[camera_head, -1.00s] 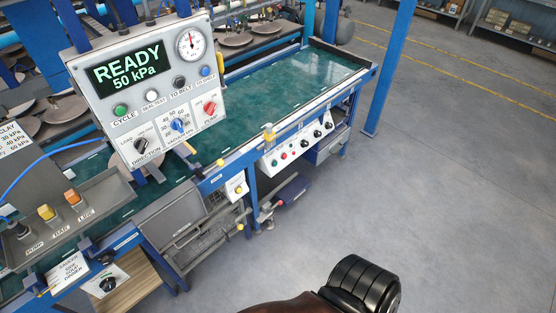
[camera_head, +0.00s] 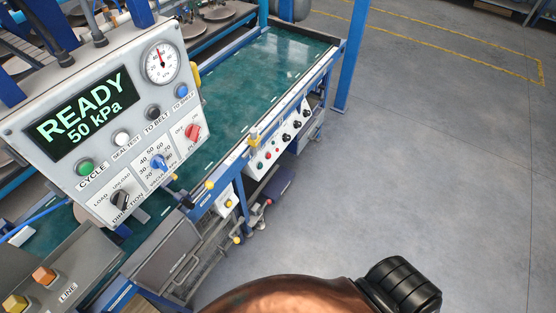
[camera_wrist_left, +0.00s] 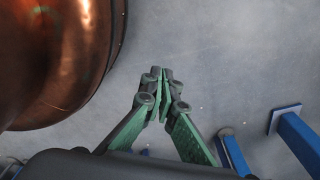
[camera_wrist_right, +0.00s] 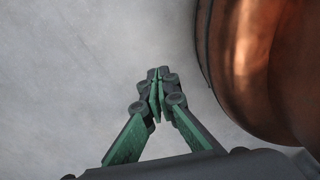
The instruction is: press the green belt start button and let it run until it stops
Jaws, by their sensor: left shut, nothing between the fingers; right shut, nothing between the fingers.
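A small white control box (camera_head: 280,143) on the near side of the green conveyor belt (camera_head: 240,85) carries a small green button (camera_head: 259,164), red buttons and several black knobs; its labels are too small to read. A separate green CYCLE button (camera_head: 85,167) sits on the large panel reading READY 50 kPa. My left gripper (camera_wrist_left: 163,72) is shut and empty over grey floor in the left wrist view. My right gripper (camera_wrist_right: 155,75) is shut and empty over floor in the right wrist view. Neither gripper shows in the head view, so both are away from the buttons.
The large grey panel (camera_head: 110,110) stands at the left foreground. A grey box with orange and yellow switches (camera_head: 44,275) is at the lower left. A blue post (camera_head: 352,55) rises beside the belt's far end. Grey floor (camera_head: 420,170) on the right is clear.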

